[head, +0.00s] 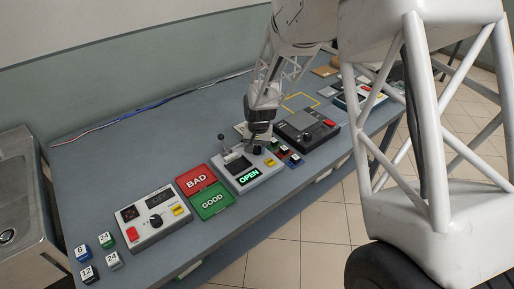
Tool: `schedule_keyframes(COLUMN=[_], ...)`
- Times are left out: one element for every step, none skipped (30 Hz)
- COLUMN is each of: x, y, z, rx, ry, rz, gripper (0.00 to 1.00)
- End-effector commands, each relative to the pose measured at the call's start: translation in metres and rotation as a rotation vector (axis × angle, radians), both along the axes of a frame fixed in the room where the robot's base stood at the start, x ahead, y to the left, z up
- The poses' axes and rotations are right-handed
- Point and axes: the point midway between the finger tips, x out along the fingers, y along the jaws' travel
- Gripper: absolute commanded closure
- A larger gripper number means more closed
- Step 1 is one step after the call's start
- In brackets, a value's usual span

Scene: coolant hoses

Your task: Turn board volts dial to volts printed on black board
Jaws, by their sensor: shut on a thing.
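My gripper (258,143) is pointed down at the back right of the light grey unit with a green "OPEN" display (249,177). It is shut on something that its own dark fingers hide. A dark lever with a round knob (222,140) stands at that unit's back left. A dark grey unit (300,123) lies right of my gripper.
Several numbered blocks (87,273) sit at the table's front left, and small blocks (284,150) lie right of my gripper. The back left table (130,150) is clear except for cables.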

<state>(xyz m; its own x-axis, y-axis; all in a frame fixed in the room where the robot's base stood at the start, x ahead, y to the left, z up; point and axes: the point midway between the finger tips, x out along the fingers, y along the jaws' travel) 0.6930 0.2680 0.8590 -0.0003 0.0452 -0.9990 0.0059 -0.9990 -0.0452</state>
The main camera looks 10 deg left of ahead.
Motion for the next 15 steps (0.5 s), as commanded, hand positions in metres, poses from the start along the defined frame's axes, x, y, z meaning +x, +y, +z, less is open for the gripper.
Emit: schedule_keyframes(x=[0.0007,0.0008,0.0007,0.0008,0.0008,0.0008,0.0008,0.0008,0.0007,0.0007,0.0007,0.0006,0.0005,0.0004,0.0004], y=[0.0003,0.0003,0.0003,0.0002,0.0002,0.0002,0.0002,0.0002,0.0003,0.0002,0.0002,0.0002,0.0002,0.0002,0.0001], z=[0.0010,0.0010,0.0010,0.0010,0.0010,0.0010,0.0010,0.0011,0.0011,0.0011,0.0010,0.0009,0.0008,0.0007,0.0007], rx=[0.001,0.001,0.001,0.001,0.001,0.001,0.001,0.001,0.001,0.001,0.001,0.001,0.001,0.001,0.000], ry=[-0.002,-0.002,-0.002,-0.002,-0.002,-0.002,-0.002,-0.002,-0.002,-0.002,-0.001,-0.001,-0.001,-0.001,-0.001], rz=[-0.001,-0.001,-0.001,-0.001,-0.001,-0.001,0.000,0.000,0.000,0.000,0.000,0.000,0.000,0.000,0.000], gripper=[0.89,0.89,0.89,0.89,0.89,0.89,0.89,0.89,0.59,0.54,0.50,0.44,0.40,0.40,0.40])
